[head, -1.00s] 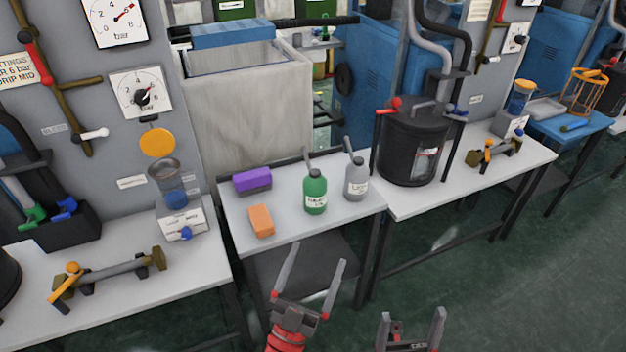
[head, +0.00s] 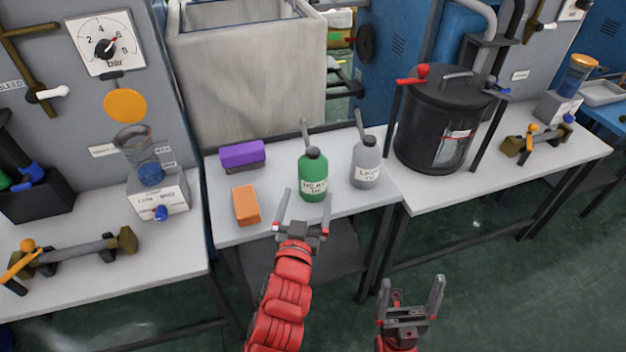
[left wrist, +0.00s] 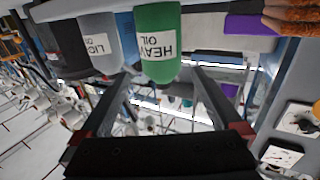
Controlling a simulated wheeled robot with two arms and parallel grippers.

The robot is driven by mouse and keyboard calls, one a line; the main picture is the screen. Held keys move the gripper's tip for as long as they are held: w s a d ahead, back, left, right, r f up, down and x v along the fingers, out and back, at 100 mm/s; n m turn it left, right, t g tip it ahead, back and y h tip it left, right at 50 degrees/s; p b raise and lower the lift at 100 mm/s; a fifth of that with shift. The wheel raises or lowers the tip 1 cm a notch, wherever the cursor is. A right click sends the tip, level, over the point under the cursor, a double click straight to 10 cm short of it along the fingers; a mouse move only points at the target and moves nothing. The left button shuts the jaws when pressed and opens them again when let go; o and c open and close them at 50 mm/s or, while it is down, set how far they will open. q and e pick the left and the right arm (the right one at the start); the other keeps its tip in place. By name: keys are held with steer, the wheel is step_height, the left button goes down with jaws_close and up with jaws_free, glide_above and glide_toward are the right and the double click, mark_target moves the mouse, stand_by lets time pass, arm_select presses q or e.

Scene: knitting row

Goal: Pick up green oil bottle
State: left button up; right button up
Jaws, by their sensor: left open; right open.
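The green oil bottle (head: 313,177), with a white label reading "HEAVY OIL", stands upright on the white table (head: 222,232). It also shows in the left wrist view (left wrist: 157,42), upside down, beyond the gap between the fingers. My left gripper (head: 304,212) is open and empty at the table's front edge, just in front of the bottle, its fingers pointing towards it. The left gripper also shows in the left wrist view (left wrist: 160,88). My right gripper (head: 411,292) is open and empty, lower right, over the floor in front of the tables.
A grey "LIGHT OIL" bottle (head: 366,165) stands close to the right of the green one. A black drum (head: 440,125) stands on the right table. Front floor is clear.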

mark_target(313, 155)
arm_select(q)
steer(key=w, duration=0.5)
steer(key=shift+d+r, duration=0.15)
steer(key=shift+d, duration=0.25)
steer(key=shift+w+d+r, duration=0.1)
steer(key=shift+w+r, duration=0.05)
steer(key=shift+w, duration=0.7)
steer(key=shift+w+d+r, duration=0.1)
steer(key=shift+w, duration=0.8)
steer(key=shift+w+d+r, duration=0.1)
steer(key=shift+w+r, duration=0.05)
steer(key=shift+w, duration=0.7)
steer(key=shift+s, duration=0.1)
steer(key=c, duration=1.4)
steer(key=shift+r, duration=0.1)
steer(key=shift+r, duration=0.25)
steer(key=r, duration=0.3)
steer(key=shift+s+p, duration=0.2)
steer(key=shift+p, duration=0.15)
steer(key=s+a+r+p, duration=0.1)
steer(key=s+a+p, duration=0.2)
steer(key=s+p, duration=0.4)
steer(key=s, duration=0.8)
steer(key=shift+s+r+p, duration=0.15)
steer(key=shift+p, duration=0.2)
